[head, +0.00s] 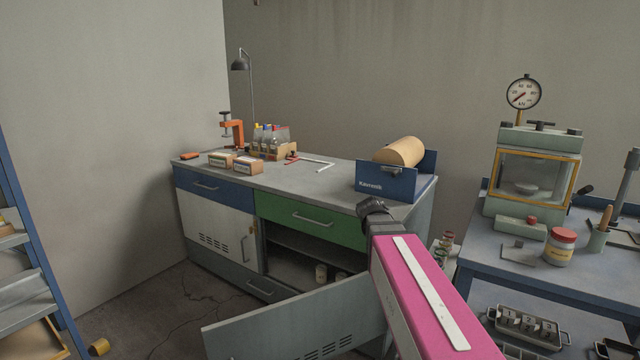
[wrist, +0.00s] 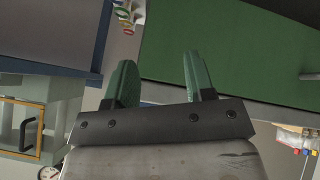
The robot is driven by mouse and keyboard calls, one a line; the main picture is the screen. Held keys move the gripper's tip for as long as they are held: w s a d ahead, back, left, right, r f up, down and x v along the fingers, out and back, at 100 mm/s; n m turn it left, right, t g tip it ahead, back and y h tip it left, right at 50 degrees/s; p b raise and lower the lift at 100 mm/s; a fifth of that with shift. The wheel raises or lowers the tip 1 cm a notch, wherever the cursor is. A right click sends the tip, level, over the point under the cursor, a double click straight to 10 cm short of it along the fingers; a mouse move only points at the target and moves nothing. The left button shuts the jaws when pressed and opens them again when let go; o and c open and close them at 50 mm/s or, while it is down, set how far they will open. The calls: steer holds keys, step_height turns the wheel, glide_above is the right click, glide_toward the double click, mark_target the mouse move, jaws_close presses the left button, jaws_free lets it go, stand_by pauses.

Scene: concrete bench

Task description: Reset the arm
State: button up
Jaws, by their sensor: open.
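My arm reaches from the lower right of the head view, a pink link with a white strip. My gripper (head: 372,207) is at its far end, dark, in front of the bench's right front edge; its fingers are hard to make out there. In the wrist view my gripper (wrist: 158,78) shows two green fingers standing apart with nothing between them. The bench's green drawer (head: 312,222) is shut and lies left of the gripper in the head view. It fills much of the wrist view's upper right (wrist: 230,50), where the picture is turned over.
The grey bench top (head: 300,184) carries a blue holder (head: 385,182) with a tan roll, a bottle rack (head: 272,150) and an orange clamp (head: 232,130). An open cabinet door (head: 300,322) juts out below. A blue table (head: 500,262) with a gauge-topped chamber (head: 538,172) stands at right.

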steer(key=s+a+f+n+g+y, duration=0.2)
steer(key=s+a+f+g+y, duration=0.2)
steer(key=s+f, duration=1.3)
step_height(320, 180, down, 3)
steer(key=shift+s+r+n+g+y, duration=0.2)
steer(key=shift+n+g+y, duration=0.3)
steer(key=shift+g, duration=0.4)
